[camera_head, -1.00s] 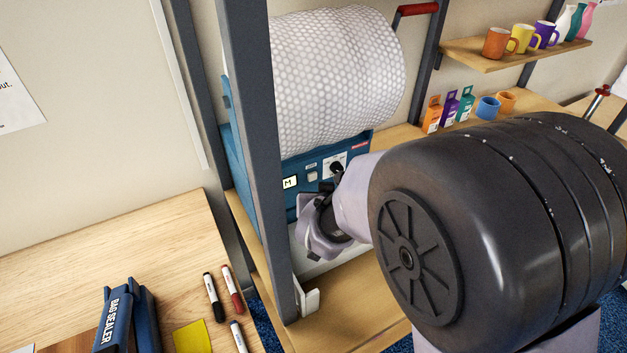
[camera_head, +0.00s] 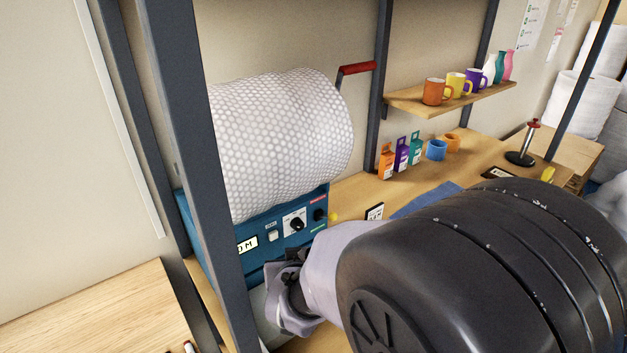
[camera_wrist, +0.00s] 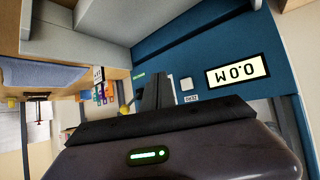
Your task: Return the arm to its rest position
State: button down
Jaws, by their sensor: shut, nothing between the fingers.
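My gripper (camera_head: 292,293) is in front of the blue machine (camera_head: 290,231) that carries a large bubble-wrap roll (camera_head: 280,140). The panel has a display (camera_wrist: 238,73) reading 0.0 M, upside down in this view, and a pale button (camera_wrist: 186,84). I cannot tell whether the fingers touch the panel.
A dark upright post (camera_head: 200,150) stands left of the roll. To the right, a shelf (camera_head: 410,101) holds mugs and vases. A red-topped stand (camera_head: 531,140) is farther right.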

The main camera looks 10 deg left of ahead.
jog(key=s+d+r+m+g+b, duration=0.15)
jog(key=s+d+r, duration=0.3)
jog(key=d, duration=0.45)
jog(key=s+d+r+m+g+b, duration=0.1)
jog(key=s+d+r+m+b, duration=0.15)
jog(key=s+d+r, duration=0.4)
jog(key=s+d+f+m+g+h, duration=0.1)
jog(key=s+d+f+m+g, duration=0.1)
jog(key=s+d, duration=0.8)
jog(key=shift+s+d+f+m+h, duration=0.25)
jog(key=shift+s+f+m, duration=0.4)
jog(key=shift+s+m, duration=0.4)
jog(key=shift+w+a, duration=0.1)
